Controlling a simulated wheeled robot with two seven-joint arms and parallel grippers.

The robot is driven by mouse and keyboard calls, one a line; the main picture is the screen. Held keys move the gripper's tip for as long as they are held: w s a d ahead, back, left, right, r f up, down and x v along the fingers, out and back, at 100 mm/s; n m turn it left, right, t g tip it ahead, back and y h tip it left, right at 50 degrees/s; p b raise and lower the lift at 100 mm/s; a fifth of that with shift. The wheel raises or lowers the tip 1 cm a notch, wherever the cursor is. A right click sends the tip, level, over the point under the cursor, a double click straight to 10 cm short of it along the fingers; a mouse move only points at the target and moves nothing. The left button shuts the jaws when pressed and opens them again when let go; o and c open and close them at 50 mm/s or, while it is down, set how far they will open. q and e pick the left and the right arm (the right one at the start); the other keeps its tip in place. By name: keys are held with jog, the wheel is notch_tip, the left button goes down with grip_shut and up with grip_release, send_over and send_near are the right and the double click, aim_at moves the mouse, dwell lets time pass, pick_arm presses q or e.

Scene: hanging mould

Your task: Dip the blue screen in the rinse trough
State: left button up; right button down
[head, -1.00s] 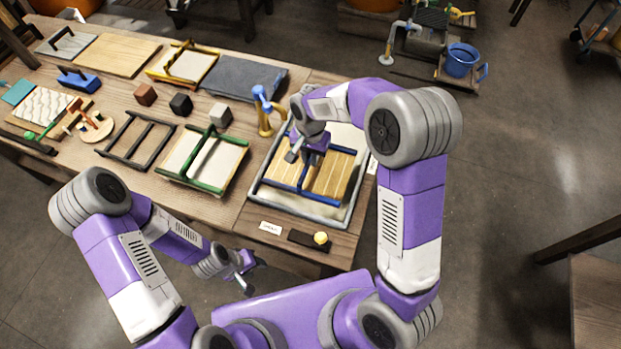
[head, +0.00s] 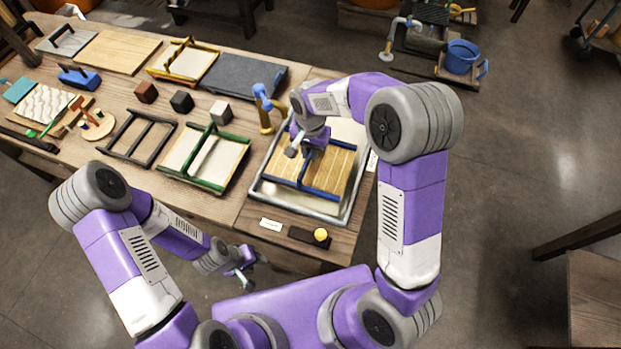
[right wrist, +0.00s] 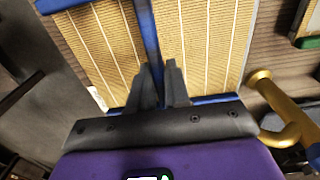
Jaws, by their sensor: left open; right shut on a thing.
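The blue screen (head: 332,165) has blue bars and a tan slatted face, and lies over the grey-rimmed rinse trough (head: 350,212) at the table's right end. It lies inside the trough's outline. I cannot tell how deep it sits or whether it touches the bottom. My right gripper (head: 305,152) is above it, shut on its middle blue bar. In the right wrist view the fingers (right wrist: 163,88) close around that bar, against the slatted screen (right wrist: 205,40). My left gripper (head: 246,270) is open and empty in front of the table's near edge, away from the screen.
A brass tap with a blue handle (head: 264,106) stands at the trough's far left corner. A green-framed screen (head: 206,158) and a dark frame (head: 137,138) lie to the left. A dark block with a yellow knob (head: 320,236) sits near the front edge.

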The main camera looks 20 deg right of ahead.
jog(key=shift+r, duration=0.15)
notch_tip(320, 180, up, 4)
jog(key=p, duration=0.3)
